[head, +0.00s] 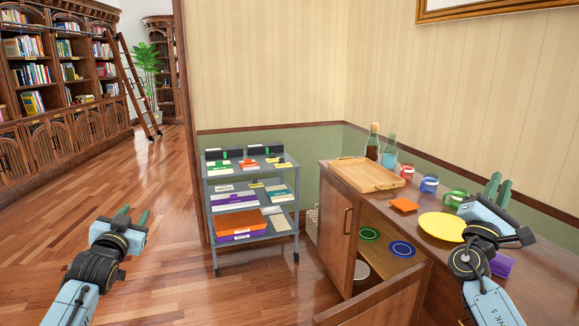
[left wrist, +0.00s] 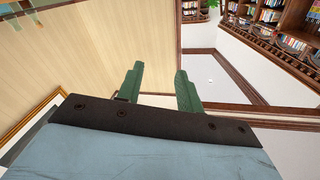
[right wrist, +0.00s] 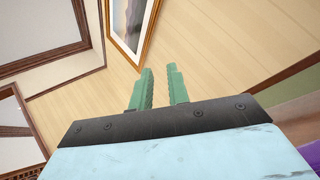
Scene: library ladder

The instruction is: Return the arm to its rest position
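My left gripper (head: 134,214) is raised over the wooden floor, left of the grey cart. Its two green fingers stand apart with nothing between them, as the left wrist view also shows (left wrist: 160,90). My right gripper (head: 498,189) is above the wooden counter, near the mugs and the yellow plate, its fingers pointing up. In the right wrist view its fingers (right wrist: 161,87) are apart by a narrower gap, with nothing between them. Its forearm hides part of the counter.
The grey cart (head: 250,176) holds books and boxes. The counter (head: 335,180) carries a wooden tray (head: 367,174), bottles, several mugs, an orange item (head: 404,204) and a yellow plate (head: 440,227). A cabinet door (head: 338,232) stands open; plates sit inside. The floor at left is clear.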

